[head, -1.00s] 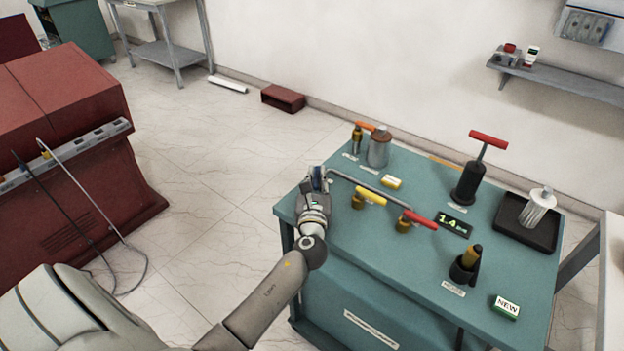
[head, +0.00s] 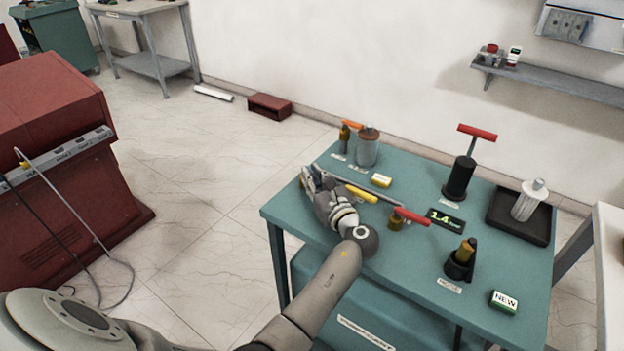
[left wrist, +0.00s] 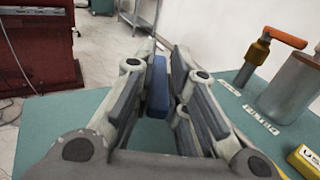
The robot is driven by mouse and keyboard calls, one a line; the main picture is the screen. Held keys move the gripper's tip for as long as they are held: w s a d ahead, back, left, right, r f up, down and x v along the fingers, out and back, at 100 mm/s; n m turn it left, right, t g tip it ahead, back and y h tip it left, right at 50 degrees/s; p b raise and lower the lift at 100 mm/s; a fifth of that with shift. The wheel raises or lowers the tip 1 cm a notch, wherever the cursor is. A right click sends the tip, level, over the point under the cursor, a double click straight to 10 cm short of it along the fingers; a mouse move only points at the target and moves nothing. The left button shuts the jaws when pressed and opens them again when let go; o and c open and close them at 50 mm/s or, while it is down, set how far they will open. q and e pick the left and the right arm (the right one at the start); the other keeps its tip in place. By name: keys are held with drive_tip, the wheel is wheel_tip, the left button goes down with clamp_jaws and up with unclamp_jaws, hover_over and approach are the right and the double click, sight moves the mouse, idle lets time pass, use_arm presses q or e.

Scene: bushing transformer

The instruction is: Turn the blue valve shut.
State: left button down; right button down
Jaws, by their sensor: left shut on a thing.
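The blue valve handle (left wrist: 158,88) shows in the left wrist view between the two fingers of my left gripper (left wrist: 160,95). The fingers are shut on it from both sides. In the head view my left gripper (head: 309,180) is at the left back part of the teal table (head: 400,275) and hides the blue handle. The valve's body under the handle is hidden in both views. A yellow-handled valve (head: 361,193) and a red-handled valve (head: 411,216) stand to its right on the grey pipe line. My right gripper is in neither view.
An orange-handled brass valve (head: 345,137) and a metal canister (head: 367,149) stand at the table's back left. A black pump with red T-handle (head: 460,178), a display (head: 446,219) reading about 1.4 and a black tray (head: 500,220) are at right.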

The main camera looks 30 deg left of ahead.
use_arm(q)
drive_tip(key=c, duration=1.4)
unclamp_jaws()
drive_tip(key=shift+c, duration=0.2)
drive_tip(key=v, duration=0.7)
drive_tip(key=shift+s+d, duration=0.15)
drive_tip(key=shift+d, duration=0.1)
